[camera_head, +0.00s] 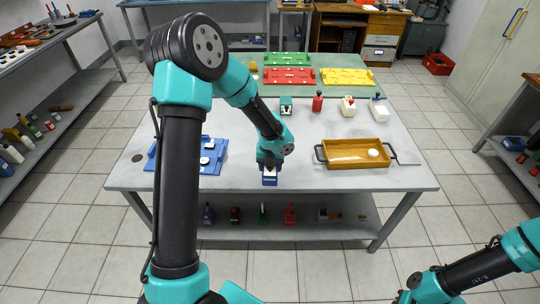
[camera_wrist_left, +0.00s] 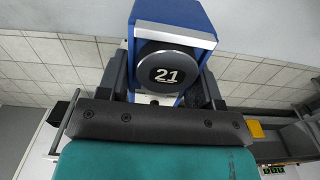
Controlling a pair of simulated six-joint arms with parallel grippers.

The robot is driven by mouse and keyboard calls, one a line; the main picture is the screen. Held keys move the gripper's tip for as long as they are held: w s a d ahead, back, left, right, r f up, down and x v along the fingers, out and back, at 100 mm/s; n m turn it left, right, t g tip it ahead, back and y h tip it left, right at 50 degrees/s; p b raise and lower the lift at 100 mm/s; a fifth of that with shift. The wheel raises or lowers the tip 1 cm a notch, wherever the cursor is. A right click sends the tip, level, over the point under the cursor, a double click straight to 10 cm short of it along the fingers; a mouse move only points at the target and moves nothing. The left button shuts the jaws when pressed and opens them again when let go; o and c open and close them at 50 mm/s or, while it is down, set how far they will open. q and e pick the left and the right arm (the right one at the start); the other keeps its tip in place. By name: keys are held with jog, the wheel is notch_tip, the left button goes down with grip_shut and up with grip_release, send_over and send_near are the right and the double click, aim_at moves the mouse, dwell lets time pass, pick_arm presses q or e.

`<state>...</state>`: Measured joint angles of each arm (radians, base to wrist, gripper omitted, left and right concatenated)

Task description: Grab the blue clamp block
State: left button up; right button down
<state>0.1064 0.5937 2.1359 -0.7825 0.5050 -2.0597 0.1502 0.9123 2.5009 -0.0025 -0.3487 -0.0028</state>
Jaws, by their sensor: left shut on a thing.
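The blue clamp block (camera_head: 269,181) is at the front edge of the grey table, in the grip of my left gripper (camera_head: 269,165). In the left wrist view, the block (camera_wrist_left: 202,20) is blue with a pale face and bears a dark round disc marked "21". My left gripper's dark fingers (camera_wrist_left: 165,82) are shut on the block from both sides. Whether the block's underside touches the table cannot be told. Part of my right arm shows at the bottom right of the head view; its gripper is not visible.
A blue plate (camera_head: 212,158) with small round parts lies to the left, partly behind my left arm. An orange tray (camera_head: 345,161) with a white disc is to the right. The middle of the table is clear.

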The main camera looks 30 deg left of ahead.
aim_at(271, 171)
pick_arm(q)
jog(key=shift+s+d+r, duration=0.1)
jog(key=shift+s+d, duration=0.35)
jog(key=shift+s, duration=0.25)
jog(key=shift+s+d+r, duration=0.1)
jog(key=shift+s+d, duration=0.3)
jog(key=shift+s, duration=0.25)
